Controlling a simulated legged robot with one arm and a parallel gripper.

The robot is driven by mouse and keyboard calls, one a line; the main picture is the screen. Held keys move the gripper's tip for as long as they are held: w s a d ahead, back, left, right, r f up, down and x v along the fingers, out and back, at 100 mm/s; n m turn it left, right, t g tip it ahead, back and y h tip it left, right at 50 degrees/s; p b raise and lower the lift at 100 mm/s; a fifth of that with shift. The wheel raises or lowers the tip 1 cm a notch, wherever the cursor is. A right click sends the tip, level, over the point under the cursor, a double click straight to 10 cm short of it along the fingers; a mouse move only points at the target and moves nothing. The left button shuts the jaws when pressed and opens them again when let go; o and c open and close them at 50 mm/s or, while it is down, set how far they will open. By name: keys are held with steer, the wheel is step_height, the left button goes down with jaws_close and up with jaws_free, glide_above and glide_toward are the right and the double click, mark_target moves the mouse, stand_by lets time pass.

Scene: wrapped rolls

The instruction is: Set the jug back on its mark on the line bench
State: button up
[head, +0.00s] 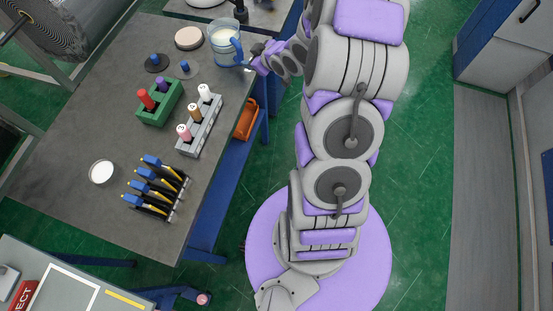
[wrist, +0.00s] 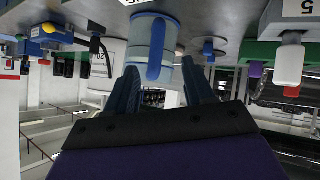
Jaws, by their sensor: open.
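The jug (head: 223,47), clear with a blue handle and pale contents, stands upright near the bench's right edge in the head view. In the wrist view, which is upside down, the jug (wrist: 143,35) is straight ahead with its handle toward me. My gripper (head: 259,53) is at the jug's right, close to the handle. In the wrist view my gripper's fingers (wrist: 161,75) are apart, one on each side of the handle; I cannot tell whether they touch it. The bench (head: 75,165) is grey. No mark is clearly identifiable; part of the bench under the jug is hidden.
A beige disc (head: 188,38) lies left of the jug, with two blue-knobbed discs (head: 157,62) (head: 185,69) nearby. A green rack (head: 158,108), a grey rack (head: 199,124) and a row of blue-and-yellow tools (head: 156,188) stand nearer.

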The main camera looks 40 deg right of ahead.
steer(key=s+a+r+m+g, duration=0.1)
steer(key=s+a+r+g, duration=0.3)
steer(key=s, duration=0.9)
steer(key=s+a+r+m+g+h, duration=0.1)
steer(key=s+a+r+g, duration=0.3)
steer(key=s, duration=0.9)
steer(key=s+a+r+m+g, duration=0.3)
steer(key=s+a+r, duration=0.5)
steer(key=s, duration=0.6)
steer(key=shift+a+g, duration=0.8)
steer(key=shift+a, duration=0.2)
steer(key=shift+w+a, duration=0.1)
steer(key=shift+a+f+b, duration=0.3)
steer(key=shift+a+f, duration=0.05)
steer(key=shift+a, duration=0.15)
steer(key=shift+d, duration=0.35)
